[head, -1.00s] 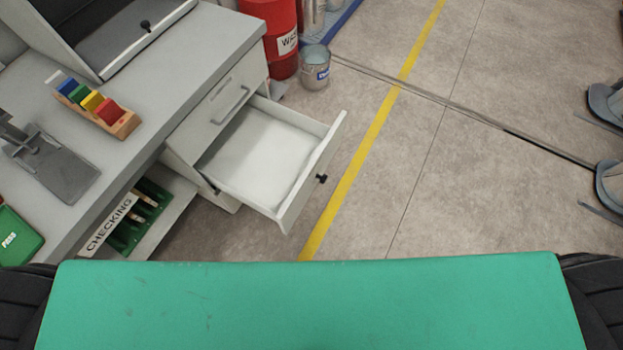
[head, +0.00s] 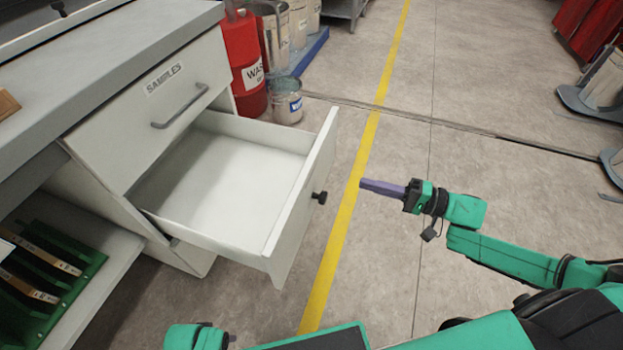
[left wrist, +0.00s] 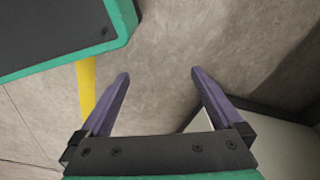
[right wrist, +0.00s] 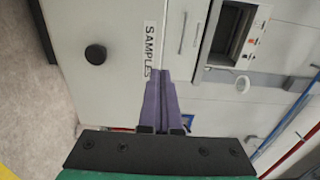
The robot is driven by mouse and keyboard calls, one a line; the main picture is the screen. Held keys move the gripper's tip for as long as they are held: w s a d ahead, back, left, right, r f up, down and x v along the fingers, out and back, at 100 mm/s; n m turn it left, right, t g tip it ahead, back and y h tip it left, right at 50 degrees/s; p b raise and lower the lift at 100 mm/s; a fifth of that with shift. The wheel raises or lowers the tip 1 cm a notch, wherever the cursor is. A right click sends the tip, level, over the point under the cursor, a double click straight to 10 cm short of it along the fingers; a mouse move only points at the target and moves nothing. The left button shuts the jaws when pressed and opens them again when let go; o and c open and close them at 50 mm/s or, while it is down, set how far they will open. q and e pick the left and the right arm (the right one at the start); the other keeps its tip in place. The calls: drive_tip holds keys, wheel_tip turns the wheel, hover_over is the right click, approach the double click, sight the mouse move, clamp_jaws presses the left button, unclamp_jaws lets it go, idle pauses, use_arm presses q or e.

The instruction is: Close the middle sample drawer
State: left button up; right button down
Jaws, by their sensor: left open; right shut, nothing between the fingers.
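The middle sample drawer (head: 300,200) stands pulled well out of the white cabinet, and its tray looks empty. Its front carries a round black knob (head: 320,197), which also shows in the right wrist view (right wrist: 95,54). My right gripper (head: 364,184) is shut and empty, to the right of the knob and apart from it, with its fingers pointing at the drawer front. In the right wrist view the shut fingers (right wrist: 161,78) show beside the knob. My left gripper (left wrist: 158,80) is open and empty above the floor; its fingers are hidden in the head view.
Above the open drawer is a shut drawer labelled SAMPLES (head: 163,78) with a bar handle (head: 180,106). A red drum (head: 243,65) and a grey bucket (head: 287,100) stand behind. A green rack (head: 45,270) sits low left. Floor right of the drawer is clear.

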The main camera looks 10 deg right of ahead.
sight(311, 169)
drive_tip(key=b+x, duration=0.2)
drive_tip(key=x, duration=0.8)
drive_tip(key=shift+w+a+f, duration=0.1)
drive_tip(key=shift+w+a, duration=0.05)
drive_tip(key=shift+w, duration=0.1)
use_arm(q)
wheel_tip(311, 169, up, 6)
drive_tip(key=w+d, duration=0.1)
drive_tip(key=w, duration=0.2)
drive_tip(key=shift+d+r, duration=0.15)
drive_tip(key=shift+d, duration=0.25)
use_arm(e)
drive_tip(key=shift+w+a, duration=0.25)
drive_tip(key=shift+a, duration=0.15)
